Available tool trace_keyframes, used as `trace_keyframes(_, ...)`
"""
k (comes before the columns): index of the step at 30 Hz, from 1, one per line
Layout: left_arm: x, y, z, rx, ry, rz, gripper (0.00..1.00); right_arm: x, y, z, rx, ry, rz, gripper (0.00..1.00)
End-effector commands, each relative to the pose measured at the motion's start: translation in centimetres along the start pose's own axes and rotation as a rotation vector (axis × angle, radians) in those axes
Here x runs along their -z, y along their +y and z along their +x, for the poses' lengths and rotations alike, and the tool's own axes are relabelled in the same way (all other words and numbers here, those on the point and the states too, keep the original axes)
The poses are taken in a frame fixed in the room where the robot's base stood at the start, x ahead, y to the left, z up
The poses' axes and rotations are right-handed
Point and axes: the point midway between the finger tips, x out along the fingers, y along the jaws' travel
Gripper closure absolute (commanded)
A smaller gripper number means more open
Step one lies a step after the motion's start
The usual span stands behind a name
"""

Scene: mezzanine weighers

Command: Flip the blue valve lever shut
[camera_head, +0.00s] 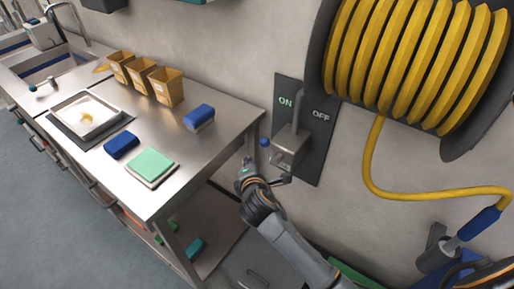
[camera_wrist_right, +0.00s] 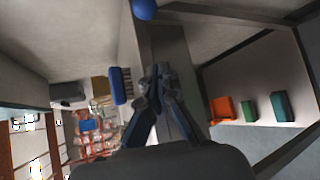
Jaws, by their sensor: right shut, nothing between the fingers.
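The blue valve lever shows as a blue ball knob (camera_head: 264,143) at the left of a grey metal valve box (camera_head: 288,150). The box is on a dark wall plate (camera_head: 318,140) marked ON at left and OFF at right. The knob is on the ON side, below that word. My right gripper (camera_head: 247,163) is shut and empty, below and left of the knob, apart from it in the picture. In the right wrist view the closed fingertips (camera_wrist_right: 160,72) are in the middle and the blue knob (camera_wrist_right: 145,9) is at the top edge. My left gripper is not in view.
A steel table (camera_head: 215,150) stands left of the plate, with a blue sponge block (camera_head: 199,117), cloths (camera_head: 150,165) and brown bins (camera_head: 167,87). A yellow hose reel (camera_head: 415,60) hangs at upper right, its hose (camera_head: 400,195) hanging below. The table's corner is close to my gripper.

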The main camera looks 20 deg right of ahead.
Motion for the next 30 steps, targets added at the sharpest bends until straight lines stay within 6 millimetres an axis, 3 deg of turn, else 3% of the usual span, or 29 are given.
trace_keyframes(13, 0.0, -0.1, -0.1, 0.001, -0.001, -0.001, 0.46, 0.0, 0.1, 8.1, 0.000, -0.001, 0.001, 1.00)
trace_keyframes(15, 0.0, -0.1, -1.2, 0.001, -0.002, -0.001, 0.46, -1.3, 0.4, 7.6, 0.001, -0.002, 0.001, 1.00)
trace_keyframes(21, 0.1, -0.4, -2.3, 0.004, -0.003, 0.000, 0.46, -3.4, 0.1, 6.8, 0.001, 0.000, 0.001, 1.00)
trace_keyframes(30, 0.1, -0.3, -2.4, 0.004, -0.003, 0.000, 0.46, -3.8, 0.0, 6.7, 0.000, 0.001, 0.002, 1.00)
